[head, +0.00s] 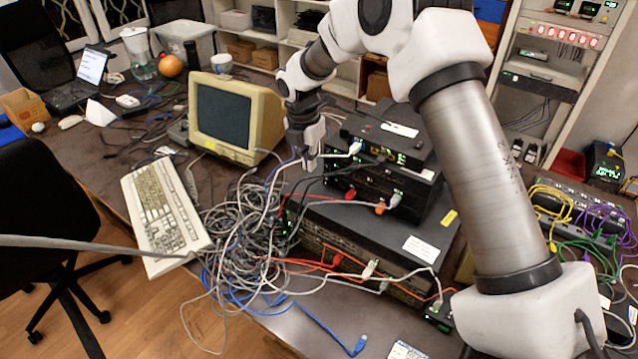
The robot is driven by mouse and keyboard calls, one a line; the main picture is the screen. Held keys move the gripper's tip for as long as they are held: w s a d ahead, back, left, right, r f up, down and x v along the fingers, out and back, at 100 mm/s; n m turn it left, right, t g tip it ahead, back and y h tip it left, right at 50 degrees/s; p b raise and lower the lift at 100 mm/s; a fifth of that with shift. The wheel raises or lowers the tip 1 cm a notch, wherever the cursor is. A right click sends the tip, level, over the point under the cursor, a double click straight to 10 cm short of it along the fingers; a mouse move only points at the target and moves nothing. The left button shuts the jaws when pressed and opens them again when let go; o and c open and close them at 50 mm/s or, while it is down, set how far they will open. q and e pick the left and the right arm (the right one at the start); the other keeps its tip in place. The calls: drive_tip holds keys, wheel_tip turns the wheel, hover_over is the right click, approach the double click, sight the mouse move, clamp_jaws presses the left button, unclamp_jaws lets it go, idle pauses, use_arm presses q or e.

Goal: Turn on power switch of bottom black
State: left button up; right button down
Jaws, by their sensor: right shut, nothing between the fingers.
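A stack of black network boxes stands in the middle of the table. The wide bottom black box (375,238) lies under several smaller black boxes (385,185). Cables plug into its near face. I cannot make out a power switch on it. My right gripper (309,163) is shut and empty, pointing down just left of the top black box (390,138), above the cables. Whether it touches a cable or the box is unclear. My left gripper is not in view.
A large cable tangle (245,235) lies left of the stack. A beige keyboard (163,215) and an old monitor (232,118) are further left. A loose blue cable end (358,346) lies at the front. Racks stand behind and right.

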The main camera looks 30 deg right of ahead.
sight(323, 190)
drive_tip(key=f+p, duration=0.1)
drive_tip(key=f, duration=0.2)
drive_tip(key=f+p, duration=0.1)
drive_tip(key=f, duration=0.2)
drive_tip(key=d+f+p, duration=0.1)
drive_tip(key=f, duration=0.2)
drive_tip(key=shift+w+d+f+p, duration=0.1)
drive_tip(key=shift+f+p, duration=0.15)
drive_tip(key=shift+p, duration=0.05)
drive_tip(key=d, duration=0.1)
drive_tip(key=w+d+p, duration=0.1)
drive_tip(key=shift+w+d, duration=0.1)
drive_tip(key=shift+d, duration=0.25)
drive_tip(key=shift+w+d+f+p, duration=0.2)
drive_tip(key=shift+d+f+p, duration=0.15)
drive_tip(key=shift+d, duration=0.2)
drive_tip(key=shift+a, duration=0.1)
